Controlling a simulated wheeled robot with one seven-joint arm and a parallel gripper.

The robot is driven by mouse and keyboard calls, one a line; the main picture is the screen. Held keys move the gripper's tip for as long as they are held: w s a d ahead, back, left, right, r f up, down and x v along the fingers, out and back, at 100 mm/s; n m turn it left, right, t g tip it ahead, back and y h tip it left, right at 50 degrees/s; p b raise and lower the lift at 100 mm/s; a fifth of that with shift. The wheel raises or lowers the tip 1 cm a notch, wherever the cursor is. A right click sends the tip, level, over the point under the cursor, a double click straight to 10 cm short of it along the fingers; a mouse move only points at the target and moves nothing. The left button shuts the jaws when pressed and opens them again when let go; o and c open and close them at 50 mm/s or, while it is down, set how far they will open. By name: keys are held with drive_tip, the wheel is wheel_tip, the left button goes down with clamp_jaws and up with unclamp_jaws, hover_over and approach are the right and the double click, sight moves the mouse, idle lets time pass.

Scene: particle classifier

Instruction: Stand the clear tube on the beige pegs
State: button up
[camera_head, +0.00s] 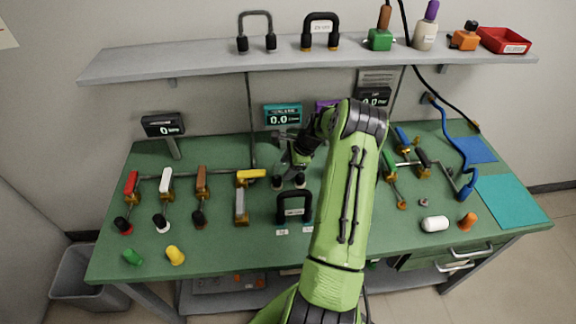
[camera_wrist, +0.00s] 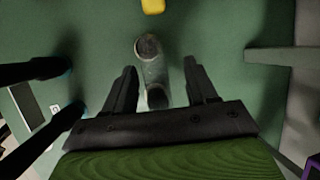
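The clear tube (camera_wrist: 152,72) shows in the wrist view as a see-through greyish piece with a dark round end at each side. In the head view, the two dark ends (camera_head: 278,183) stand on the bench beneath my wrist, and its clear part is hard to make out. My gripper (camera_wrist: 160,75) is open, with one finger on each side of the tube and a gap visible at both. My gripper is small and partly hidden by my arm in the head view (camera_head: 290,157). I cannot make out the beige pegs.
A black U-shaped handle (camera_head: 281,208) stands just in front, with small labels before it. A yellow-topped tool (camera_head: 249,178) lies to the left. Displays (camera_head: 283,114) stand behind, and a shelf (camera_head: 180,66) runs above.

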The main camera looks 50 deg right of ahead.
drive_tip(key=p+v, duration=0.2)
drive_tip(key=v, duration=1.3)
drive_tip(key=shift+r, duration=0.4)
drive_tip(key=shift+s, duration=0.1)
